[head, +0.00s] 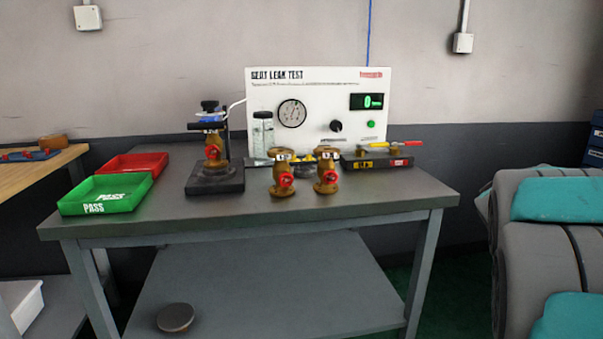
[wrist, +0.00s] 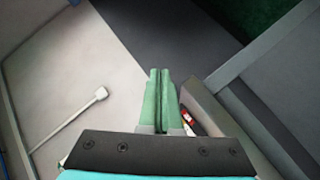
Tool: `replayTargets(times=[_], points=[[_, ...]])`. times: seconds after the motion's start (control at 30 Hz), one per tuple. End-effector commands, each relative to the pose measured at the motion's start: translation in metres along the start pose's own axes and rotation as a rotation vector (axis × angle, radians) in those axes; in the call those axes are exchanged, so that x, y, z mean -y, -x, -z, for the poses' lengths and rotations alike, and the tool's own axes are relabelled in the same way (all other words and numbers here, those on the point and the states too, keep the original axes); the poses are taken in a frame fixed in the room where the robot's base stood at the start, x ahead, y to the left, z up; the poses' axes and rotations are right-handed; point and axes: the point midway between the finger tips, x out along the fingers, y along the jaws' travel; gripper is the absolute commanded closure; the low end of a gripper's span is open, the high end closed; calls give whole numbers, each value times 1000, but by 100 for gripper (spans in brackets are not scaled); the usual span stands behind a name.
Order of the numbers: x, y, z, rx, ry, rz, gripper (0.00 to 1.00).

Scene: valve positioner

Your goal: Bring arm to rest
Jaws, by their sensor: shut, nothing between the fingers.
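My gripper (wrist: 159,78) shows in the wrist view, its two green fingers together and nothing between them. It points past the edge of a grey surface, with wall and dark floor beyond, and touches nothing that I can see. In the head view the gripper itself is not visible; only grey and teal parts of my arm appear at the right edge. The workbench (head: 400,205) stands to the left of those arm parts, with a gap between.
The bench's front right is clear.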

Motion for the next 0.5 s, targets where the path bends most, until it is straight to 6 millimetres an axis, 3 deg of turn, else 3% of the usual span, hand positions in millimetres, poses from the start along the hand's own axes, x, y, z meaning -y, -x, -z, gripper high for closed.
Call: replayTargets(times=[0.27,0.5], points=[[130,105,-92,399,-241,278,100],[234,220,-153,705,-312,541,100]])
